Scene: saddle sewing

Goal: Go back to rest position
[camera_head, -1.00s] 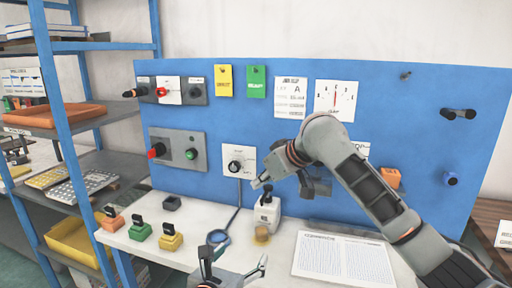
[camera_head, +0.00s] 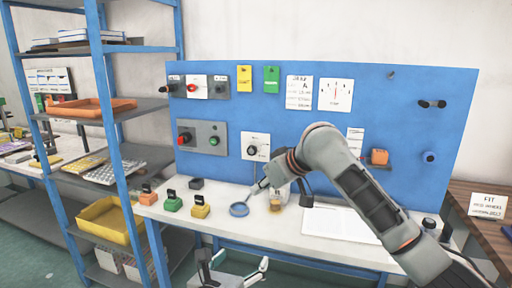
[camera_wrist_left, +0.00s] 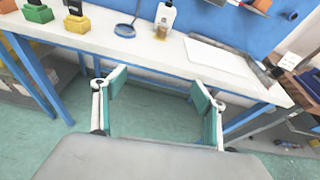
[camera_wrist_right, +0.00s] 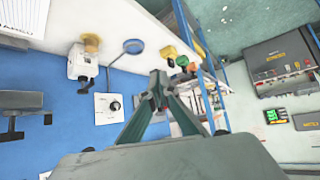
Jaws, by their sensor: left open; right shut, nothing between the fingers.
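My left gripper (camera_head: 232,272) is open and empty, low in front of the table's front edge. In the left wrist view its fingers (camera_wrist_left: 160,108) stand wide apart with floor and the table's underside between them. My right gripper (camera_head: 258,188) is shut and empty, above the table near the blue panel (camera_head: 235,110). It also shows in the right wrist view (camera_wrist_right: 158,88) with its fingertips together. In the head view my right arm hides part of the panel and of a white bottle-like device, which shows clearly in the left wrist view (camera_wrist_left: 164,18).
The white table (camera_head: 265,231) carries a blue ring (camera_head: 239,209), orange, green and yellow blocks (camera_head: 200,207) and a white sheet (camera_head: 335,224). A blue shelf rack (camera_head: 112,130) with an orange tray (camera_head: 95,107) stands at left. A wooden table (camera_head: 480,210) is at right.

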